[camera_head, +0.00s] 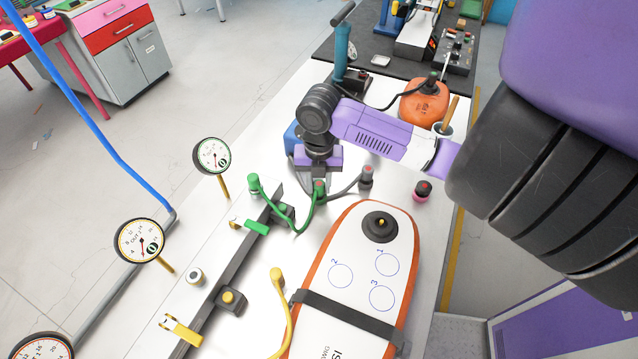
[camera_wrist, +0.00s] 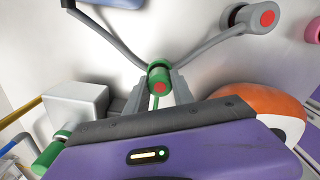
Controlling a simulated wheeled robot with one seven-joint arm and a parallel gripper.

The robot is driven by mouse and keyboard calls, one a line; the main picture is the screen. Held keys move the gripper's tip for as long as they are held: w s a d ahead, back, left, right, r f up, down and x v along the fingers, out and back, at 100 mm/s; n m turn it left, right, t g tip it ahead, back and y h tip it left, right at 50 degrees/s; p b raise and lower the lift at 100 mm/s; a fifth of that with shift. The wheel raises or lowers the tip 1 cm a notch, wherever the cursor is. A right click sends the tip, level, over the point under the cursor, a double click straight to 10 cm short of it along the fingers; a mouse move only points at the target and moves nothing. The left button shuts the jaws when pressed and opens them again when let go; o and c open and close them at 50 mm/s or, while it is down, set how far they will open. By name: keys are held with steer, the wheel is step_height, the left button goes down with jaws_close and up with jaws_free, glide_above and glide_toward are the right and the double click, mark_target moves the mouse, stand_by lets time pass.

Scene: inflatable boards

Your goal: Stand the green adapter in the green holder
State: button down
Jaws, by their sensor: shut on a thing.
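The green adapter (camera_head: 319,187), a short green cylinder with a red end face, is between the fingers of my gripper (camera_head: 316,182), which is shut on it. In the wrist view the adapter (camera_wrist: 160,78) shows its red face between the two grey fingers (camera_wrist: 161,92). A green hose (camera_head: 300,224) loops from it to a green fitting (camera_head: 254,181) on the white bench rail. What appears to be the green holder (camera_head: 286,212), a dark block with green on top, sits on the rail's near side, left of and apart from the adapter. The hose partly covers it.
A grey adapter (camera_head: 366,174) with a grey hose stands just right of my gripper. An orange-edged white board (camera_head: 360,262) lies in front. A green lever (camera_head: 257,228), a yellow-ringed block (camera_head: 230,298) and gauges (camera_head: 212,155) line the left. A pink-black cap (camera_head: 423,191) is right.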

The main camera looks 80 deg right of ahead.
steer(key=c, duration=1.1)
jaws_free()
